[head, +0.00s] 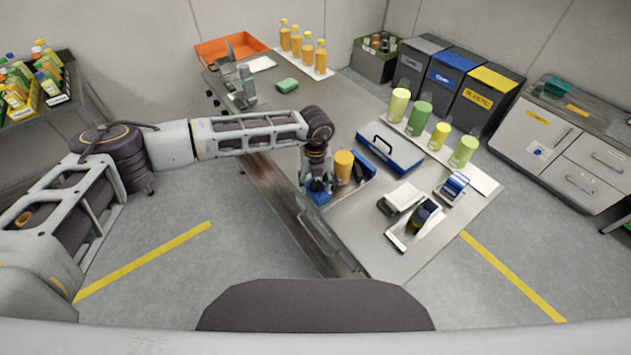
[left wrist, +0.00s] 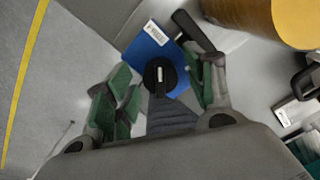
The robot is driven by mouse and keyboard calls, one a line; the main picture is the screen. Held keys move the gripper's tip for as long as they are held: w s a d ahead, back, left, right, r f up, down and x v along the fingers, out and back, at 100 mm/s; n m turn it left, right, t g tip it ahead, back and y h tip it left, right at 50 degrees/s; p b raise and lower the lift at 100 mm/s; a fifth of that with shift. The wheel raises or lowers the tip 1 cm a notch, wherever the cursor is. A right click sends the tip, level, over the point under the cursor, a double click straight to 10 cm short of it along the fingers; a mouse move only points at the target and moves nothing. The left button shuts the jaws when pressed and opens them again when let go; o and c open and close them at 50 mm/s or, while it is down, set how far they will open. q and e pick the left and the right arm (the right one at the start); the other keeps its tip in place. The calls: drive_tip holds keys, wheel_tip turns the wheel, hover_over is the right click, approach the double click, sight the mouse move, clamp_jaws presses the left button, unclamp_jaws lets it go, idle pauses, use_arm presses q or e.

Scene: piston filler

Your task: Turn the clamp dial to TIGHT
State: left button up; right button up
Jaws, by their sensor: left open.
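A round black dial (left wrist: 160,77) with a pale pointer mark sits on a blue base (left wrist: 152,48) in the left wrist view. I take it to be the clamp dial; no TIGHT label is readable. My left gripper (left wrist: 162,90) is open, its green-padded fingers on either side of the dial with gaps between. In the head view, my left gripper (head: 318,186) points down over the table's near left edge, over the blue base (head: 321,198), and hides the dial. My right gripper is not in view.
An orange cylinder (head: 343,162) stands right beside my left gripper. A blue toolbox (head: 391,154), a tape dispenser (head: 418,222) and several green and yellow cylinders stand farther right on the steel table (head: 375,250). Orange bottles and a orange tray (head: 212,52) are at the back.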

use_arm(q)
drive_tip(key=c, duration=1)
